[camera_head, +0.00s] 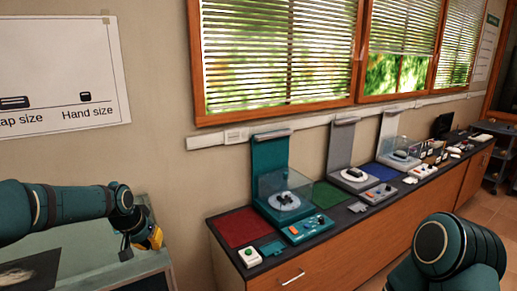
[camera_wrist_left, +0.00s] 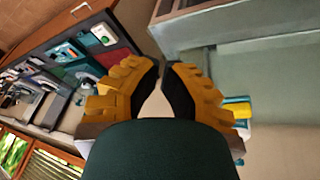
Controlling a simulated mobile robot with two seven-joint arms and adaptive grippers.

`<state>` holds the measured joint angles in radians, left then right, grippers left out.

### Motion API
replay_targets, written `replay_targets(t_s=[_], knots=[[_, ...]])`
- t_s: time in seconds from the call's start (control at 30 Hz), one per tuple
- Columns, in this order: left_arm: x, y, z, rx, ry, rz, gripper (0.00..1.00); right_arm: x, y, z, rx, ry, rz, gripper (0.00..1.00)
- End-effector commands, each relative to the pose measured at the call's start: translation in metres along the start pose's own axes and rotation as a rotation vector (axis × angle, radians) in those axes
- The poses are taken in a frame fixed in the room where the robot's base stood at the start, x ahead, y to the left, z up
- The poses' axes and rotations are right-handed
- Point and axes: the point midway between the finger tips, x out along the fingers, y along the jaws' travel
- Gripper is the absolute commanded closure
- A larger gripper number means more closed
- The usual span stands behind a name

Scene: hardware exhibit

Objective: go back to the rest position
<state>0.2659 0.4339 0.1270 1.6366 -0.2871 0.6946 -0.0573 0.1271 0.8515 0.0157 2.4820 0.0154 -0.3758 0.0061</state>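My left gripper (camera_head: 150,238), with yellow fingers, hangs at the end of the teal left arm beside the grey-green case at the lower left. In the left wrist view, the left gripper (camera_wrist_left: 163,66) has its black-padded fingertips nearly together, with only a thin gap at the tips and nothing between them. My right arm (camera_head: 450,255) shows as a teal joint at the lower right. The right gripper is out of view.
A long dark-topped counter (camera_head: 335,235) carries a teal display stand (camera_head: 270,160), a grey stand (camera_head: 340,145), a red mat (camera_head: 238,227) and a green mat (camera_head: 328,194). The grey-green case (camera_head: 90,262) stands close under my left arm. Open floor (camera_head: 488,207) shows at the right.

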Motion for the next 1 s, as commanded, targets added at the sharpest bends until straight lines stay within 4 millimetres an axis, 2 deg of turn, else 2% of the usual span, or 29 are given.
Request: replay_targets(t_s=[0.03,0.17,0.2,0.37,0.5,0.6,0.73,0.83,1.0], knots=[[0.033,0.015,0.019,0.0,-0.019,0.03,1.0,0.007,0.002,0.001,-0.001,-0.001,-0.001,0.53],[0.101,0.051,0.066,-0.021,-0.045,0.098,1.0,0.017,0.006,0.004,-0.001,-0.004,-0.001,0.53],[0.12,0.062,0.083,-0.03,-0.055,0.117,1.0,0.02,0.007,0.005,-0.001,-0.005,0.0,0.53],[0.186,0.103,0.163,-0.083,-0.098,0.176,1.0,0.032,0.013,0.007,-0.001,-0.008,0.0,0.53],[0.226,0.134,0.243,-0.14,-0.143,0.201,1.0,0.044,0.017,0.01,-0.003,-0.01,-0.001,0.53],[0.241,0.148,0.295,-0.177,-0.172,0.201,1.0,0.051,0.019,0.012,-0.003,-0.013,-0.001,0.53],[0.248,0.157,0.344,-0.212,-0.198,0.188,1.0,0.057,0.022,0.013,-0.004,-0.014,-0.001,0.53],[0.248,0.159,0.364,-0.225,-0.206,0.179,1.0,0.059,0.022,0.013,-0.004,-0.015,-0.001,0.53],[0.247,0.16,0.37,-0.231,-0.206,0.174,1.0,0.059,0.022,0.013,-0.004,-0.015,-0.001,0.53]])
